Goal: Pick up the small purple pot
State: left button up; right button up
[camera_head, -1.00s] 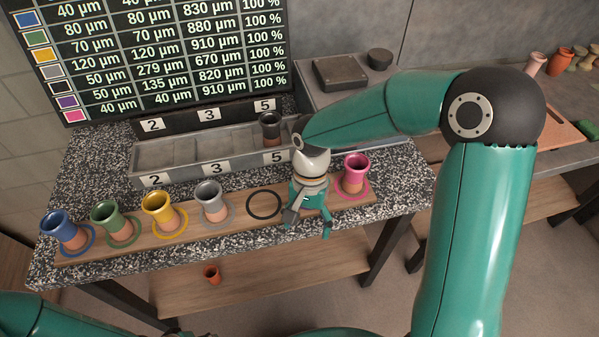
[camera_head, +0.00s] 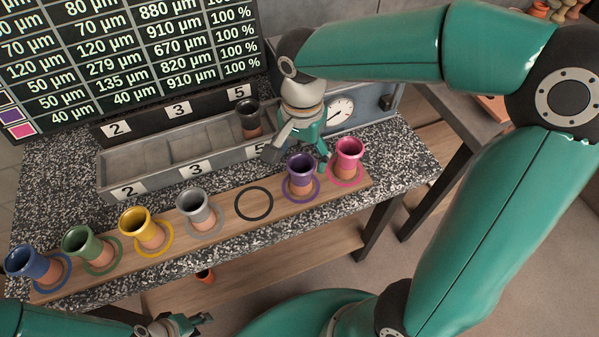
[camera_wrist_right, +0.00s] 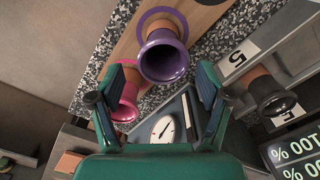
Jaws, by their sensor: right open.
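The small purple pot (camera_head: 301,172) stands upright on its purple ring on the wooden board, between the empty black ring and the pink pot. It also shows in the right wrist view (camera_wrist_right: 163,58), just beyond and between the fingertips. My right gripper (camera_head: 296,152) is open and empty, behind and just above the purple pot, apart from it as far as I can tell. In the right wrist view its two fingers (camera_wrist_right: 160,80) are spread wide. My left gripper (camera_head: 180,326) is low at the bottom edge, far from the pots; its jaw state is unclear.
The pink pot (camera_head: 347,158) stands close to the right of the purple pot. Grey (camera_head: 197,208), yellow (camera_head: 143,230), green (camera_head: 90,250) and blue (camera_head: 35,265) pots stand leftward. A black pot (camera_head: 250,118) is in the grey tray's (camera_head: 150,183) compartment 5. A dial scale (camera_head: 341,110) stands behind.

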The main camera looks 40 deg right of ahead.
notch_tip(320, 180, down, 2)
jog(key=shift+f, duration=0.15)
jog(key=shift+w+f+p, duration=0.15)
jog(key=shift+f+p, duration=0.05)
jog(key=shift+f, duration=1.1)
jog(key=shift+w+f+p, duration=0.1)
jog(key=shift+f+p, duration=0.1)
jog(key=shift+f, duration=1.1)
jog(key=c, duration=1.3)
jog(key=shift+r, duration=0.15)
